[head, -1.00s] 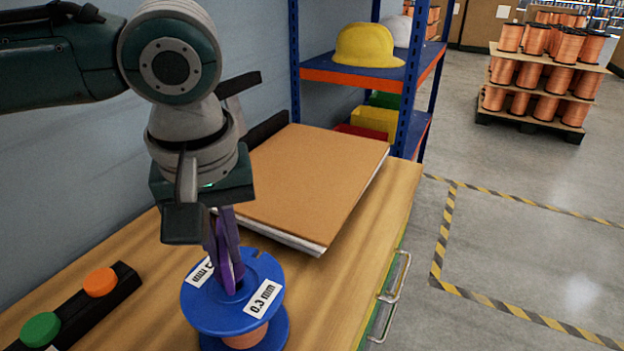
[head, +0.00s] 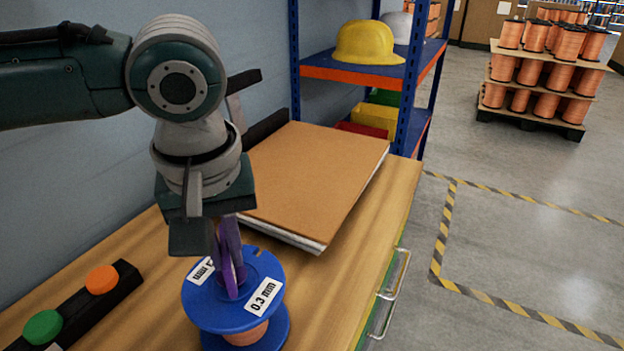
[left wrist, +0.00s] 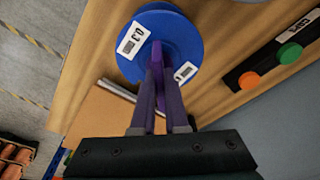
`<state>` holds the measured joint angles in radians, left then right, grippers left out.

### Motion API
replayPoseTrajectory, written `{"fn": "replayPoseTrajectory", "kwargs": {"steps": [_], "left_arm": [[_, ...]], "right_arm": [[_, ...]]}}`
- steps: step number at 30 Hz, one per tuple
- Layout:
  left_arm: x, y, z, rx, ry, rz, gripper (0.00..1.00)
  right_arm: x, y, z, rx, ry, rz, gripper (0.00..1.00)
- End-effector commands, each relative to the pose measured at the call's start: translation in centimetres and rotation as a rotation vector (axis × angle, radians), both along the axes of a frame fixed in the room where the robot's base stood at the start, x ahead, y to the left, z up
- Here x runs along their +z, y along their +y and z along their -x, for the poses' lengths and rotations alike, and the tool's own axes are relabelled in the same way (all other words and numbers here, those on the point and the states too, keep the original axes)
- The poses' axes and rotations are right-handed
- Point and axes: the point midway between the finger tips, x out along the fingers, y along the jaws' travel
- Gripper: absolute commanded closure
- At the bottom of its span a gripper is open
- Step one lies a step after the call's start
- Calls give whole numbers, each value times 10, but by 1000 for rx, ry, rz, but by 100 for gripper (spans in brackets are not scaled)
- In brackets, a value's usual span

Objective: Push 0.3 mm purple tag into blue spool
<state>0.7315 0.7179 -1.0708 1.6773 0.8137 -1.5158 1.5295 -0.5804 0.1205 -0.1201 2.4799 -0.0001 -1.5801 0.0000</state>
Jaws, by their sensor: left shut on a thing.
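The blue spool (head: 215,312) stands upright on the wooden bench, with white 0.3 mm labels on its top flange and copper wire below. It also shows in the left wrist view (left wrist: 185,35). My left gripper (head: 232,278) points down over the spool's centre, its purple fingers close together. The fingers also reach the spool's middle in the left wrist view (left wrist: 158,85). A purple piece (left wrist: 185,72), likely the tag, shows at the fingertips. The fingers hide the spool's hole, so how deep the tag sits cannot be told. My right gripper is not in view.
A black holder with orange (head: 101,279) and green (head: 43,327) round pieces lies left of the spool. A brown board (head: 315,180) lies behind it on the bench. A shelf with a yellow helmet (head: 368,43) stands beyond. The bench's right edge has a metal handle (head: 398,287).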

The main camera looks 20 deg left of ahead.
Motion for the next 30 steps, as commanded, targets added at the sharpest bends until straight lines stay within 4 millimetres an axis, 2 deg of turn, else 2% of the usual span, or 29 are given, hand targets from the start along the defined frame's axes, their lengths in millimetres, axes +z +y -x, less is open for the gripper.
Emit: {"fn": "replayPoseTrajectory", "kwargs": {"steps": [9,29,30], "left_arm": [[-12,0,0,0,1,1,100],[-12,0,0,0,1,-1,100],[-12,0,0,0,1,-1,86]], "right_arm": [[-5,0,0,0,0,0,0],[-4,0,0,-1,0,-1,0],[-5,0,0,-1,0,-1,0]]}}
